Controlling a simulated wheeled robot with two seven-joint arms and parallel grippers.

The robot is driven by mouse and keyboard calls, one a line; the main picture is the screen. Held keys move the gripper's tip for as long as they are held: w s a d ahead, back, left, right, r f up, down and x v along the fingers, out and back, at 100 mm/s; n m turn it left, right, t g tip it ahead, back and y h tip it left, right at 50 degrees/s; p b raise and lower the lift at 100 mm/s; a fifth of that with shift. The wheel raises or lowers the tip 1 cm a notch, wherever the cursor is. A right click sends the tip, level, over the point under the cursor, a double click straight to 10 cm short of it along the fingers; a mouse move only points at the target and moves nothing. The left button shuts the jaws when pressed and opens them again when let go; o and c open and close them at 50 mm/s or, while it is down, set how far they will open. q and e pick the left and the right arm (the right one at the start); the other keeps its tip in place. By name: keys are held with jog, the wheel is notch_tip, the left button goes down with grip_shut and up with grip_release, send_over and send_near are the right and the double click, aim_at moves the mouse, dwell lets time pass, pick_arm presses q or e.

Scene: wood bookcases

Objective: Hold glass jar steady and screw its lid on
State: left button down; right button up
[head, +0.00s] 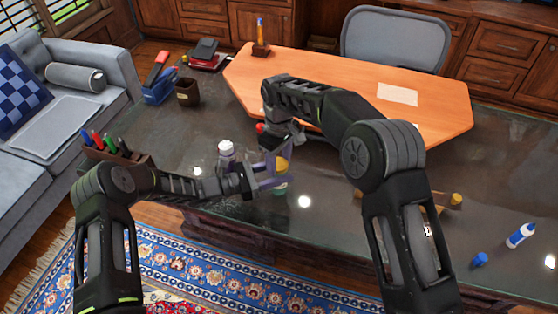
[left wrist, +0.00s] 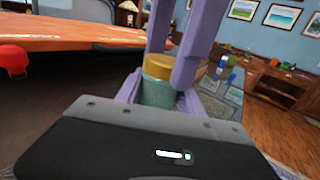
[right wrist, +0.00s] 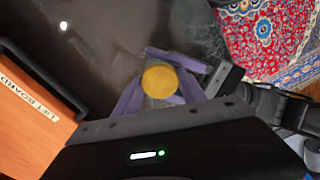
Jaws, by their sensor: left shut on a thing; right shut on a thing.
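The glass jar (left wrist: 157,93) looks greenish and stands upright, its body between the purple fingers of my left gripper (head: 268,183). The yellow lid (right wrist: 160,81) sits on top of the jar and also shows in the left wrist view (left wrist: 158,65). My right gripper (right wrist: 160,92) reaches down from above and is shut on the lid, with a purple finger on each side. In the head view my fingers partly cover the jar and the lid (head: 282,165). I cannot tell how far the lid is threaded on.
An orange-topped board (head: 350,85) lies behind on the dark glassy desk. A white-capped bottle (head: 226,150) stands left of the jar, near a pen rack (head: 115,153). A blue-and-white bottle (head: 520,235) and a blue cap (head: 480,260) are at the right. The desk's front edge is close.

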grip_shut()
jog(key=o, duration=0.7)
grip_release()
jog(key=shift+o, duration=0.2)
notch_tip(320, 180, up, 12)
pick_arm(q)
jog(key=c, duration=0.7)
grip_release()
jog(key=shift+o, duration=0.2)
jog(key=shift+a, duration=0.15)
